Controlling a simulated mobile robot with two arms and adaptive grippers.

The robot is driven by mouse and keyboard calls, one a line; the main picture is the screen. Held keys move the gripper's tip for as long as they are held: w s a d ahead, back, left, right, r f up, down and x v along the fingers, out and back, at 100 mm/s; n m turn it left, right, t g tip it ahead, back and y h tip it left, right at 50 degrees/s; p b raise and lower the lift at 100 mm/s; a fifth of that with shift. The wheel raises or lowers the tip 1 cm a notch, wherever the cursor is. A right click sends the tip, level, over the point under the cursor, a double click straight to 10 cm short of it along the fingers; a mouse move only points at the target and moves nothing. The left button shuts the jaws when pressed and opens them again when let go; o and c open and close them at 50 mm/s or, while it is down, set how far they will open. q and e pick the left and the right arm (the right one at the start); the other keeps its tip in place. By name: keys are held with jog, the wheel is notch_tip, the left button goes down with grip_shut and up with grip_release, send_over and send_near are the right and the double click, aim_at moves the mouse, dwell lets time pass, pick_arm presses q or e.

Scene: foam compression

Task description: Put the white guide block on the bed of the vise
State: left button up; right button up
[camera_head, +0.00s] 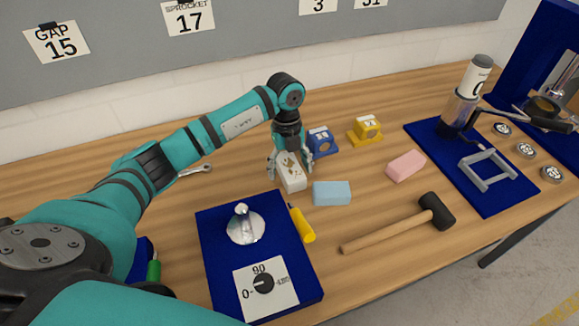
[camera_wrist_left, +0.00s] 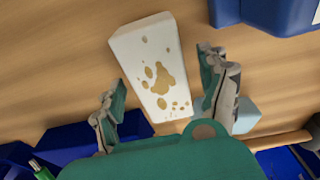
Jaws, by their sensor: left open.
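The white guide block (camera_head: 293,183) lies on the wooden table, with brown paw-like marks on its top. My left gripper (camera_head: 289,168) is above it, pointing down and open. In the left wrist view the block (camera_wrist_left: 150,50) extends out beyond the open fingers (camera_wrist_left: 162,85), its near end between them; visible gaps separate the fingers from its sides. I cannot tell for sure which thing is the vise; a grey metal frame (camera_head: 487,168) lies on a blue mat at the right. My right gripper is not in view.
A light blue block (camera_head: 332,193) lies close right of the white block. A blue holed block (camera_head: 322,143) and a yellow one (camera_head: 366,130) stand behind. A pink block (camera_head: 405,166), a mallet (camera_head: 400,224), a yellow-handled tool (camera_head: 302,224) and a blue dial board (camera_head: 212,240) lie around.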

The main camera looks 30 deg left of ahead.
pick_arm(q)
jog(key=shift+f, duration=0.3)
